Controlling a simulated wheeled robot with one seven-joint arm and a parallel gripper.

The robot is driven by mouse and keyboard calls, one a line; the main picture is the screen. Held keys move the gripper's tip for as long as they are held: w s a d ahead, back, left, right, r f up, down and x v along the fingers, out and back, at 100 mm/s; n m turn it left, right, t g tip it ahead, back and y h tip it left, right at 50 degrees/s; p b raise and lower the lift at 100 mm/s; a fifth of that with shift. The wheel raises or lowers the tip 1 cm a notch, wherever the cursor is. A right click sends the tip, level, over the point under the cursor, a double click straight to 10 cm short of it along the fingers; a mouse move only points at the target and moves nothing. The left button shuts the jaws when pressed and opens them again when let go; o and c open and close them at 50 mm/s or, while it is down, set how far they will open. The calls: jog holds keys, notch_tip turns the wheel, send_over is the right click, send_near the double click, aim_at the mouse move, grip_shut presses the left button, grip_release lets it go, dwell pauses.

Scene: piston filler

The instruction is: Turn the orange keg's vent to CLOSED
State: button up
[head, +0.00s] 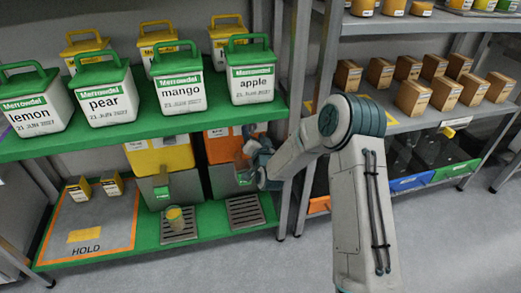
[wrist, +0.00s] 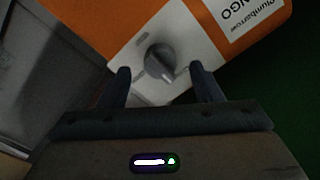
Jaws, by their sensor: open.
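The orange keg (head: 219,150) stands on the lower green shelf in the head view, partly hidden by my arm. In the wrist view the keg's orange body (wrist: 110,22) fills the top, with a white label reading "Plumbarrow" and "NGO". A round grey vent knob (wrist: 160,62) sits on a pale plate (wrist: 190,45) on the keg. The plate's small marks are too blurred to read, so I cannot tell the vent's setting. My gripper (wrist: 160,71) is open, its fingers on either side of the knob with visible gaps. It also shows beside the keg in the head view (head: 251,158).
A yellow keg (head: 160,155) stands left of the orange one. A yellow cup (head: 174,214) stands on a drip grate, and another grate (head: 245,211) is empty. White tubs with green lids (head: 180,95) line the shelf above. A metal post (head: 296,90) stands close to my arm.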

jog(key=p+v, duration=0.1)
jog(key=v, duration=1)
jog(key=shift+p, duration=0.3)
jog(key=shift+d, duration=0.1)
